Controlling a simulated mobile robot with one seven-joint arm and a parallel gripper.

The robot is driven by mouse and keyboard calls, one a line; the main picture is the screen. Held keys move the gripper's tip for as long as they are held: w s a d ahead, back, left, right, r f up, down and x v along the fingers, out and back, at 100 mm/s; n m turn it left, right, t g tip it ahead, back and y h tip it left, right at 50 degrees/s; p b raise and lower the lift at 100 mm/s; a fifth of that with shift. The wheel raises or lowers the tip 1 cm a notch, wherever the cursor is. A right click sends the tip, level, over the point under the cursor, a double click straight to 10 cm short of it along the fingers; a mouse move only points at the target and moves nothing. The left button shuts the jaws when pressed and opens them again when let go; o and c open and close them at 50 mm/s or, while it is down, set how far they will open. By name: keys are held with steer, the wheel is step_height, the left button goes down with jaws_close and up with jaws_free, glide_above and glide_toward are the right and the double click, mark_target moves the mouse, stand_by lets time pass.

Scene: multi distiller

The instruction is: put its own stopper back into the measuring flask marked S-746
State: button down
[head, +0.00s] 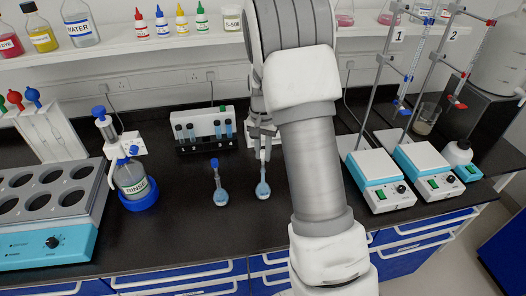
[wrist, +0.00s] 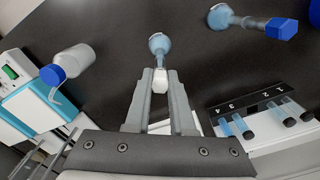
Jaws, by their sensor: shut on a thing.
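My gripper (head: 263,140) is above the right-hand of two small measuring flasks. In the wrist view the gripper (wrist: 161,84) is shut on a white stopper (wrist: 161,79). That flask (head: 263,189) holds pale blue liquid and stands upright on the black bench; in the wrist view the flask (wrist: 159,44) is directly beyond the stopper, its neck in line with it. I cannot tell whether the stopper touches or sits in the neck. A second flask (head: 221,196) stands to the left with a blue stopper (head: 214,163). No marking is legible on either flask.
A white rack with vials (head: 203,130) stands behind the flasks. A rinse bottle (head: 131,180) and a block with round wells (head: 50,205) are at left. Two hotplates (head: 375,180) with stands are at right. The bench in front of the flasks is clear.

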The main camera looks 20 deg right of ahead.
steer(key=shift+f, duration=0.4)
steer(key=c, duration=0.7)
jaws_free()
steer(key=shift+r, duration=0.1)
step_height(320, 180, up, 17)
steer(key=shift+r+b, duration=0.15)
steer(key=shift+b, duration=0.2)
